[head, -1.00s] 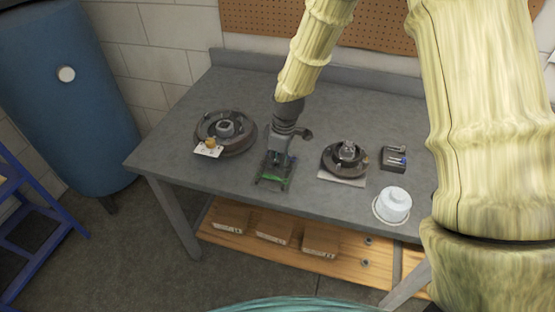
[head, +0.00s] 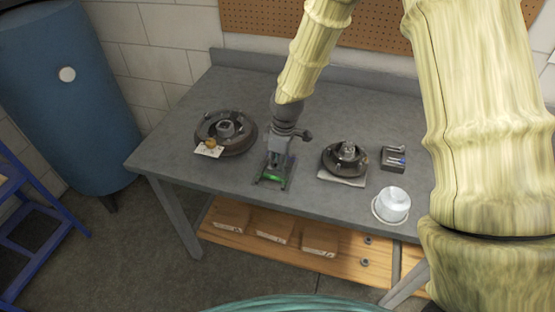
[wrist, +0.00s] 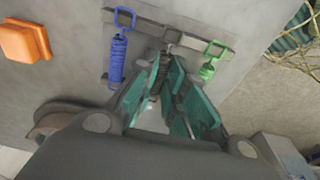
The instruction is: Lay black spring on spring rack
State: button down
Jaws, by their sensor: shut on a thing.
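My gripper (head: 277,158) points down over the spring rack (head: 266,180) on the grey bench. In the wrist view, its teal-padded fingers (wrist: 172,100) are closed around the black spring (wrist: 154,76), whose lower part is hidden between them. The spring's upper end reaches the rack's grey bar (wrist: 140,22), between a blue spring (wrist: 117,58) and a green spring (wrist: 208,68). I cannot tell whether the black spring touches the rack. The green spring also shows in the head view (head: 277,184).
A round dark part (head: 240,143) lies to the left, another (head: 346,160) to the right. A small dark tray (head: 393,158) and a white container (head: 391,205) stand further right. An orange block (wrist: 25,42) shows in the wrist view. The bench behind is clear.

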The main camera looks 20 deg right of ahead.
jog(key=c, duration=1.4)
grip_release()
jog(key=c, duration=0.3)
jog(key=shift+r, duration=0.1)
jog(key=shift+r+p, duration=2.85)
jog(key=shift+r, duration=0.6)
